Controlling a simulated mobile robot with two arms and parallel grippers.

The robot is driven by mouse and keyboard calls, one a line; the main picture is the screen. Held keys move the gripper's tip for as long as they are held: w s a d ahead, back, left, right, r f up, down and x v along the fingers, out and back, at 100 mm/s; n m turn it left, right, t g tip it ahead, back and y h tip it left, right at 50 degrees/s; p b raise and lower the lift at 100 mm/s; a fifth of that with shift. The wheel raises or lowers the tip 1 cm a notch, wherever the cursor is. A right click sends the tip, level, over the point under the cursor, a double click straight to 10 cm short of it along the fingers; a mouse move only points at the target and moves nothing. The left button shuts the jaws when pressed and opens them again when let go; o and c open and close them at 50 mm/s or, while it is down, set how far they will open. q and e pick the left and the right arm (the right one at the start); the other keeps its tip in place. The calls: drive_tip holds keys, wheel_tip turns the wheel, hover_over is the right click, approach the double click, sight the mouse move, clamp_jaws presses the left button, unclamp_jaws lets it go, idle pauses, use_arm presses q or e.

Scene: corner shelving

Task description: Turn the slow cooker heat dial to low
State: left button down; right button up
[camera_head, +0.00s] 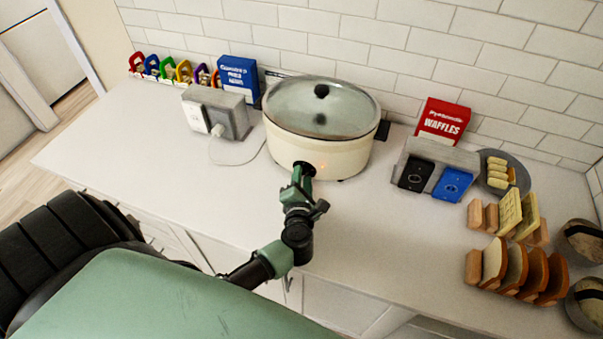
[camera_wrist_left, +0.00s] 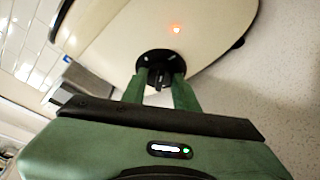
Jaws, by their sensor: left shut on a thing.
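The slow cooker (camera_head: 322,151) is cream with a glass lid and black knob, standing on the counter against the tiled wall. Its front also shows in the left wrist view (camera_wrist_left: 130,35). An orange light glows on its front. The black heat dial (camera_wrist_left: 161,62) sits on the front, beside that light. My left gripper (camera_head: 303,172) is at the cooker's front. In the left wrist view its green fingers (camera_wrist_left: 161,85) are shut on the dial. The dial's setting marks are too small to read. My right gripper is not seen.
A grey outlet box (camera_head: 217,113) with a plug and cord stands left of the cooker. Toast racks (camera_head: 510,270) and bowls lie at the far right. The counter in front of the cooker is clear.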

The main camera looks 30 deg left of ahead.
use_arm(q)
drive_tip(key=shift+d+f+m+y+b, duration=0.15)
drive_tip(key=shift+m+y+b, duration=0.25)
drive_tip(key=shift+m+y, duration=0.75)
drive_tip(key=shift+m+h, duration=0.35)
drive_tip(key=shift+m, duration=0.1)
drive_tip(key=c, duration=1.1)
unclamp_jaws()
drive_tip(key=v, duration=0.2)
drive_tip(key=b+v, duration=0.1)
drive_tip(key=v, duration=0.1)
drive_tip(key=b+v, duration=0.1)
drive_tip(key=v, duration=0.1)
drive_tip(key=shift+s+d+f, duration=0.1)
drive_tip(key=shift+s+f, duration=0.1)
drive_tip(key=shift+s, duration=0.1)
drive_tip(key=shift+s+d+r, duration=0.2)
drive_tip(key=shift+s+d, duration=0.1)
drive_tip(key=shift+s, duration=0.2)
